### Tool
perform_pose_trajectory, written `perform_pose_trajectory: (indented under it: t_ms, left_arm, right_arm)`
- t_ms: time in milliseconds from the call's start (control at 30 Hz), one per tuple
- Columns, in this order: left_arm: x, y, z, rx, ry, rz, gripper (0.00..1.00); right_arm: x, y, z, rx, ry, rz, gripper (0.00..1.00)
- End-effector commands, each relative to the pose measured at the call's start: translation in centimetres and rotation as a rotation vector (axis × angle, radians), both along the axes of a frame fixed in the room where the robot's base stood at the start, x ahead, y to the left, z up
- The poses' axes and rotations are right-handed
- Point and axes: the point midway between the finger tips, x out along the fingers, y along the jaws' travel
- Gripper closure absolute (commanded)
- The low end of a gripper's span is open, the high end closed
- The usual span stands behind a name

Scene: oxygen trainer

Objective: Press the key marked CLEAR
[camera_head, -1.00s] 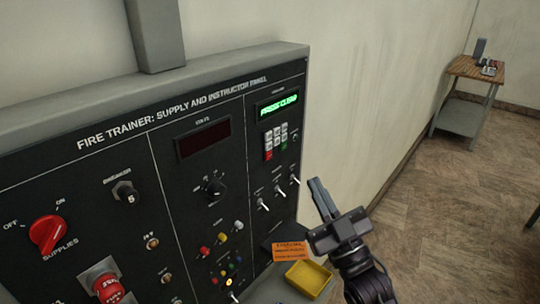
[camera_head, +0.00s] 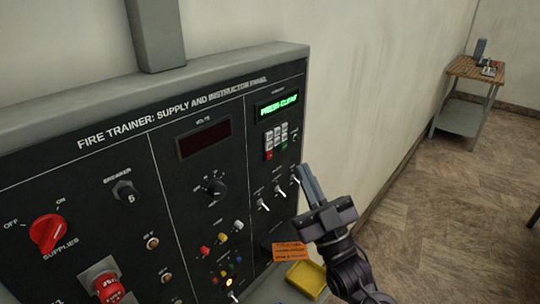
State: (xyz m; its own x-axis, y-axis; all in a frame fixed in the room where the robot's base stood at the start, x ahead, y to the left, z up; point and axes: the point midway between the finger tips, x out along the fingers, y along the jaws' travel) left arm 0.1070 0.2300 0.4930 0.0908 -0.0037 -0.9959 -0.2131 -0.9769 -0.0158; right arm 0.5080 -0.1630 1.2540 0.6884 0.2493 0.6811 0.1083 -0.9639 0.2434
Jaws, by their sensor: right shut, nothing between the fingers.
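The keypad (camera_head: 276,141) sits on the right part of the black panel, with pale keys, a red key (camera_head: 269,155) at its lower left and a green key at its lower right. The key legends are too small to read, so I cannot tell which is CLEAR. Above it a green display (camera_head: 278,106) appears to read PRESS CLEAR. My right gripper (camera_head: 303,170) is shut and empty. Its fingertips show just right of and below the keypad, beside the panel's right edge; I cannot tell whether they touch anything. My left gripper is not in view.
Toggle switches (camera_head: 280,190) stick out just below the keypad, close to my right fingertips. A red supplies knob (camera_head: 48,233) is at the left. A yellow tray (camera_head: 306,279) and orange label (camera_head: 289,251) lie below. A small table (camera_head: 470,85) stands far right.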

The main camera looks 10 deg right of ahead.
Motion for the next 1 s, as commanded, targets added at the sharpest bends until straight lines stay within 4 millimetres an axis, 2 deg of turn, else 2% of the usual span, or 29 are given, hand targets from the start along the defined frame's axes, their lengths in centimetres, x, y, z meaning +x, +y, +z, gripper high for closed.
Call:
perform_pose_trajectory:
  t_ms: [200,400,1000]
  left_arm:
    - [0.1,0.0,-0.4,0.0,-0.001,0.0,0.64]
    - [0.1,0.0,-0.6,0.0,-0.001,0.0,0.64]
    - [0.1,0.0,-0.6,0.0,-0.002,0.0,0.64]
  right_arm:
    - [2.4,1.9,-0.1,0.001,-0.001,0.001,1.0]
    - [3.7,2.9,0.0,0.0,-0.001,0.002,1.0]
    - [4.0,3.1,0.0,0.0,0.0,0.0,1.0]
